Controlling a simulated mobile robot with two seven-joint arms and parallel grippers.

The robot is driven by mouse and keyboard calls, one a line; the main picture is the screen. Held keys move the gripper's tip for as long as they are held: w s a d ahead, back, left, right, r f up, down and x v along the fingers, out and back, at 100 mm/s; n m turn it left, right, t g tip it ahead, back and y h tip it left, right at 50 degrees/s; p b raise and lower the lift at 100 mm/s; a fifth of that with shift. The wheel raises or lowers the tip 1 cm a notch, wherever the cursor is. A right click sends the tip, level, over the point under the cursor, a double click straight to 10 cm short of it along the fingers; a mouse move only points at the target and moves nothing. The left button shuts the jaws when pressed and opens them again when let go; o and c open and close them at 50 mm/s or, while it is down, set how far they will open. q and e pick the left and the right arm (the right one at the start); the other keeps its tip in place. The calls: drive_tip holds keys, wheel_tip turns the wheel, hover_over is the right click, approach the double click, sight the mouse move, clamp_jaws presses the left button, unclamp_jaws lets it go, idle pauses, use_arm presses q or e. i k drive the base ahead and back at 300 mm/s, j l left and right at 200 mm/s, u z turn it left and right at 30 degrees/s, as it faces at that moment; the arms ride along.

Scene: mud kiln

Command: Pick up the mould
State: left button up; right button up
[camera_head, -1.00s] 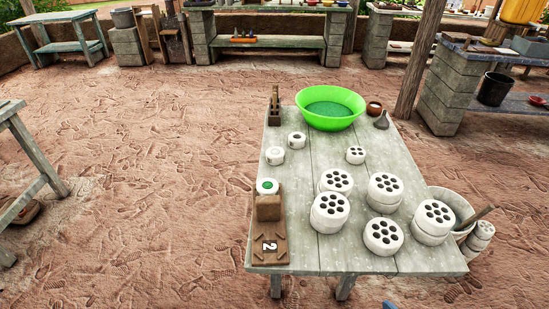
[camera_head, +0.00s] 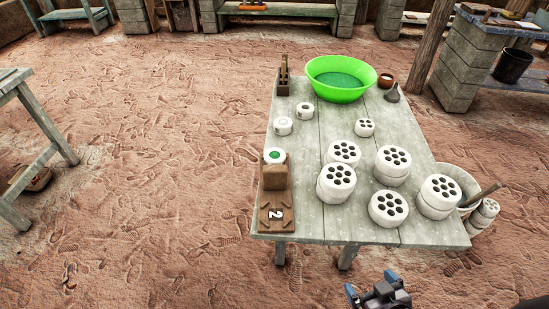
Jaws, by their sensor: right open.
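A grey plank table (camera_head: 310,205) stands ahead. Which object is the mould I cannot tell for sure. White round blocks with several dark holes stand on the table's right half, such as one at the front (camera_head: 388,208) and a stack to its left (camera_head: 336,184). A smaller holed white piece (camera_head: 364,127) sits behind them. Small white round pieces (camera_head: 283,126) (camera_head: 305,111) and one with a green top (camera_head: 274,156) are on the left side. My right gripper (camera_head: 370,284) is open and empty at the bottom edge, in front of the table. My left gripper is out of view.
A green basin (camera_head: 340,79), a small brown pot (camera_head: 386,80) and a wooden tool rack (camera_head: 283,83) are at the back. A bucket (camera_head: 469,180) stands on the right.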

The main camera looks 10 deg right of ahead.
sight(283, 126)
drive_tip(key=u, duration=0.45)
drive_tip(key=i+j+u, duration=0.1)
drive_tip(key=u, duration=0.25)
drive_tip(key=i+u, duration=0.2)
drive_tip(key=u, duration=0.2)
drive_tip(key=i+j+u, duration=0.1)
drive_tip(key=u, duration=0.25)
drive_tip(key=i+z, duration=0.15)
drive_tip(key=i, duration=0.45)
drive_tip(key=i+j+z, duration=0.2)
drive_tip(key=i, duration=0.45)
drive_tip(key=i+l+z, duration=0.1)
drive_tip(key=i+z, duration=0.75)
drive_tip(key=z, duration=0.15)
drive_tip(key=i+l+u, duration=0.15)
drive_tip(key=i, duration=1.2)
drive_tip(key=i+z, duration=0.15)
drive_tip(key=z, duration=0.2)
drive_tip(key=i+z, duration=0.1)
drive_tip(key=z, duration=0.25)
drive_tip(key=i+j+z, duration=0.1)
drive_tip(key=z, duration=1.65)
